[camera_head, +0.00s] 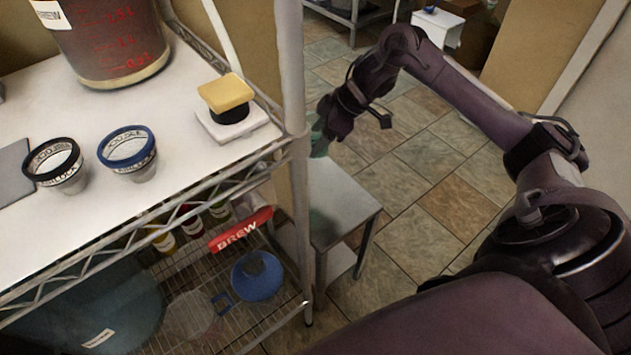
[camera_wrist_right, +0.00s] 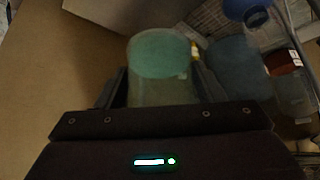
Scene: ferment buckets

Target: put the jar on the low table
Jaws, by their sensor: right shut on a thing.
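The jar (camera_wrist_right: 163,60) is pale green and see-through, with a green round top. My right gripper (camera_wrist_right: 160,98) is shut on it in the right wrist view. In the head view my right gripper (camera_head: 328,122) is beside the shelf post, and a small part of the jar (camera_head: 318,142) shows below it, largely hidden. The low table (camera_head: 345,205) is a small grey-topped table just below, right of the shelf. The jar appears to be above its far edge; the exact gap cannot be told. My left gripper is not in view.
The wire shelf's post (camera_head: 295,90) stands close to my right gripper. The white worktop (camera_head: 90,225) holds two ringed cups, a yellow block (camera_head: 225,92) and a large bucket (camera_head: 110,40). Tiled floor (camera_head: 430,170) lies open right of the low table.

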